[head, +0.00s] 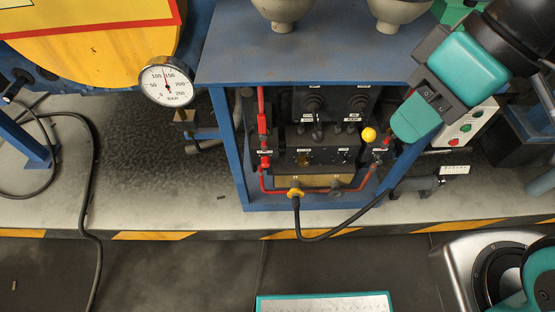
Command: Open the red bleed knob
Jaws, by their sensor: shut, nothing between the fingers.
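A blue-framed cabinet (222,135) holds a black valve panel with red pipework. Small red parts show at its left side (265,160) and at its right side (378,158). They are too small for me to tell which is the bleed knob. A red upright piece (262,108) stands at the panel's left edge. My gripper (407,128) is shut and empty, in front of the cabinet's right post. It hides part of that post and of the panel's right edge. It appears apart from the red parts at left; its depth is hard to judge.
A yellow ball knob (368,134) sticks out left of my gripper. A pressure gauge (166,80) is at left, a control box with buttons (468,125) at right.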

